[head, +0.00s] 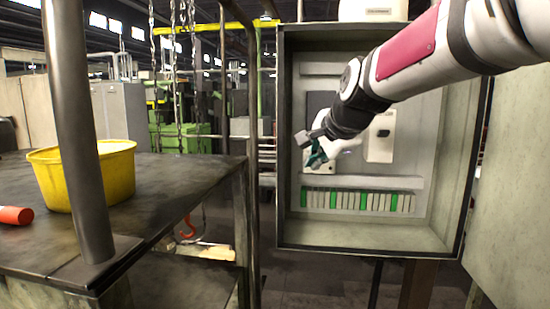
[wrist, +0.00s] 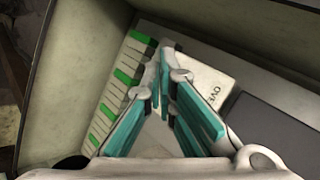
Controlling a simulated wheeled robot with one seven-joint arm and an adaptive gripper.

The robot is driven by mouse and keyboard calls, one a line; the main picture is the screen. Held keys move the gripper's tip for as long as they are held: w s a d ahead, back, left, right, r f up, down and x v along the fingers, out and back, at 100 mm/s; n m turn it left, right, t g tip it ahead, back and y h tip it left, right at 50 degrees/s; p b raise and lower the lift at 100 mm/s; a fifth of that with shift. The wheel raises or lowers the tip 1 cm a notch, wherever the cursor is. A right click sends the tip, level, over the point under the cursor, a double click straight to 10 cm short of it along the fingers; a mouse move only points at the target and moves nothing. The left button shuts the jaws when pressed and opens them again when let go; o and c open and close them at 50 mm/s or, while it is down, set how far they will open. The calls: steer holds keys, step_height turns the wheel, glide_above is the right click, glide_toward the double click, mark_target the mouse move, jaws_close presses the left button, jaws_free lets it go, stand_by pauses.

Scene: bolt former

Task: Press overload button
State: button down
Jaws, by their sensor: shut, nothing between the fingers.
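A white box (wrist: 210,80) with the partly visible black letters "OVE" shows in the wrist view, just right of my fingertips. I see no distinct button on it; my fingers cover part of the box. My gripper (head: 316,157) has teal finger pads and is inside the open cabinet in the head view, where it hides most of that spot. In the wrist view my gripper (wrist: 168,62) is shut and empty, its tips together at the box's edge. I cannot tell whether the tips touch the box.
The grey cabinet (head: 281,215) has side walls and an open door (head: 512,190) at right. A row of green and white terminals (head: 357,201) lies below my gripper. Another white box (head: 381,145) is to the right. A table with a yellow tub (head: 118,172) stands left.

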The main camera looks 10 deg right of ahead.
steer(key=s, duration=0.1)
steer(key=s+a+p, duration=0.1)
steer(key=s, duration=0.3)
steer(key=shift+s+a+p, duration=0.15)
steer(key=shift+a+p, duration=0.2)
steer(key=shift+p, duration=0.05)
steer(key=s+f+n+g, duration=0.1)
steer(key=s+f+n, duration=0.2)
steer(key=s, duration=0.6)
steer(key=s+d+f+n+g, duration=0.1)
steer(key=s+f+n, duration=0.3)
steer(key=s, duration=0.6)
steer(key=s+f+n+g, duration=0.2)
steer(key=s+f+n, duration=0.2)
steer(key=s+n, duration=0.3)
steer(key=s, duration=0.2)
steer(key=shift+s+d+n+h, duration=0.3)
steer(key=shift+s+d+h, duration=0.05)
steer(key=shift+s+h, duration=0.05)
